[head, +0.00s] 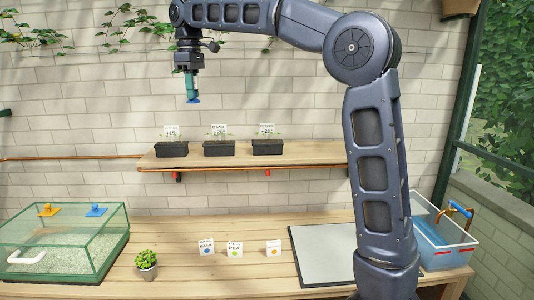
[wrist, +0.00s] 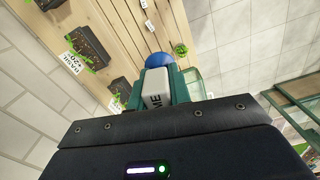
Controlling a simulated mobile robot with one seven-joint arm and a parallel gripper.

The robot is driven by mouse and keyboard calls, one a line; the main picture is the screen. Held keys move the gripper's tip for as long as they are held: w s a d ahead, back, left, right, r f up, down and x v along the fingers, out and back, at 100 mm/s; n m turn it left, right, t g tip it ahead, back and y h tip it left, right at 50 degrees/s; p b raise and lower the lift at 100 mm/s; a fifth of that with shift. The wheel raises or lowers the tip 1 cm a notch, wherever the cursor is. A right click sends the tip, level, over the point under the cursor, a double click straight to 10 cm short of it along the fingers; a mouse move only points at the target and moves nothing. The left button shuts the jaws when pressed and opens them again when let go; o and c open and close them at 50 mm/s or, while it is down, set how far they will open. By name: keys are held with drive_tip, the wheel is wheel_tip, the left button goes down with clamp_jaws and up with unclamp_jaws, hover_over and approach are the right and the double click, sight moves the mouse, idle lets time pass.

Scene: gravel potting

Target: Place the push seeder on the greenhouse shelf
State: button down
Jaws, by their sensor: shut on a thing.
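My gripper (head: 190,84) points down, high in front of the brick wall, above the left planters of the greenhouse shelf (head: 310,158). It is shut on the push seeder (head: 193,100), whose blue tip shows below the fingers in the head view. In the wrist view the push seeder (wrist: 157,84) is a pale body with dark letters and a round blue end, held between my teal fingers. The wooden shelf carries three black planters with small signs, the left one (head: 172,149), the middle one (head: 219,148) and the right one (head: 268,147). The push seeder is clear of the shelf.
Bare shelf board (head: 325,156) lies right of the planters. On the bench below stand a glass gravel tank (head: 117,240), a potted plant (head: 147,260), several small cards (head: 234,249), a grey tray (head: 320,255) and a water basin (head: 440,245). Vines hang at upper left.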

drive_tip(key=w+d+m, duration=0.4)
drive_tip(key=w+d, duration=0.6)
drive_tip(key=d, duration=0.3)
drive_tip(key=w+d+m, duration=0.4)
drive_tip(key=w+d, duration=0.6)
drive_tip(key=d, duration=0.3)
drive_tip(key=w+d+m, duration=0.3)
drive_tip(key=d+m, duration=0.1)
drive_tip(key=d, duration=1.1)
drive_tip(key=w+d+m, duration=0.2)
drive_tip(key=d+m, duration=0.2)
drive_tip(key=d, duration=1.1)
wheel_tip(320, 180, down, 25)
drive_tip(key=shift+f, duration=0.1)
drive_tip(key=c, duration=1.3)
unclamp_jaws()
drive_tip(key=shift+f, duration=0.1)
